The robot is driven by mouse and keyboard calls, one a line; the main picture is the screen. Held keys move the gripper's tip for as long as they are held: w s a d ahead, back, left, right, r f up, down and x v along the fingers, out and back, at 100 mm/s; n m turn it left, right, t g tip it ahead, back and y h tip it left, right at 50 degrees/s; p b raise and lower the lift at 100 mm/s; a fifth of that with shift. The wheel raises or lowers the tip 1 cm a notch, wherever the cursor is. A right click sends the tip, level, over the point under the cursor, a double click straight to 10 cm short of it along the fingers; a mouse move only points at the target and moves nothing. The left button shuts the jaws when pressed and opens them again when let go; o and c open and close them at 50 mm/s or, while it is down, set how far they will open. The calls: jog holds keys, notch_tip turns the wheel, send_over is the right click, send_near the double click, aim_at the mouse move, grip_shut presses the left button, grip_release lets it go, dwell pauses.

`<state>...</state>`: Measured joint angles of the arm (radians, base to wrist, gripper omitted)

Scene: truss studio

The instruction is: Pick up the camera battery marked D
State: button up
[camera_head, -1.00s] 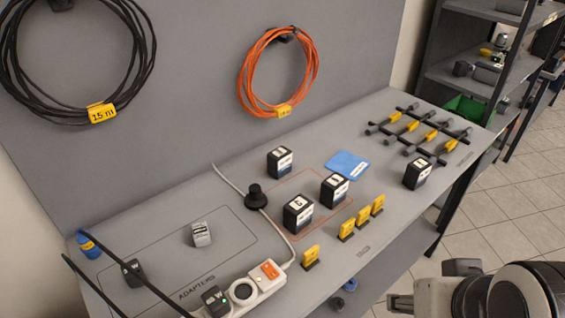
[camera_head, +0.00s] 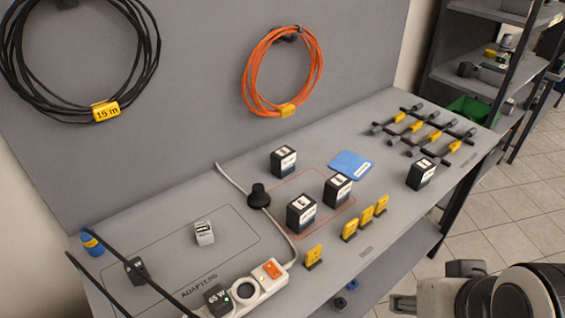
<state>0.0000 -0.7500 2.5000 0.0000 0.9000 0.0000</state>
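Several black camera batteries with white labels stand on the grey bench. One battery (camera_head: 283,161) is at the back, one (camera_head: 337,189) is in the middle, one (camera_head: 300,213) is nearer the front, and one (camera_head: 421,174) stands apart at the right. Each has a marking on its white top, but the letters are too small and blurred to tell which is D. Part of my arm shows at the lower right corner, apart from the batteries and off the bench's front edge. My gripper's fingertips cannot be made out there.
Yellow tags (camera_head: 349,230) stand along the front edge. A black knob-like object (camera_head: 259,196) and a white cable are left of the batteries. A power strip (camera_head: 247,289) is at front left, a blue cloth (camera_head: 350,164) behind, and clamps (camera_head: 427,131) at back right.

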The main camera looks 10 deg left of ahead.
jog(key=o, duration=0.8)
jog(key=m+y, duration=1)
jog(key=m, duration=0.8)
send_over(289, 157)
jog(key=s+d, duration=0.3)
jog(key=s, duration=1.2)
notch_tip(289, 157, down, 4)
jog(key=f, duration=0.1)
jog(key=w+f+m+t, duration=0.1)
jog(key=w+f+m, duration=0.1)
jog(key=w+f, duration=0.1)
jog(key=w+f+m+t, duration=0.1)
jog(key=w+f+m, duration=0.2)
jog(key=w+f, duration=0.1)
jog(key=w+f+m+t, duration=0.1)
jog(key=w+f+m, duration=0.2)
jog(key=w, duration=0.2)
jog(key=shift+d+f, duration=0.25)
jog(key=shift+x, duration=1.25)
jog(key=shift+a, duration=0.1)
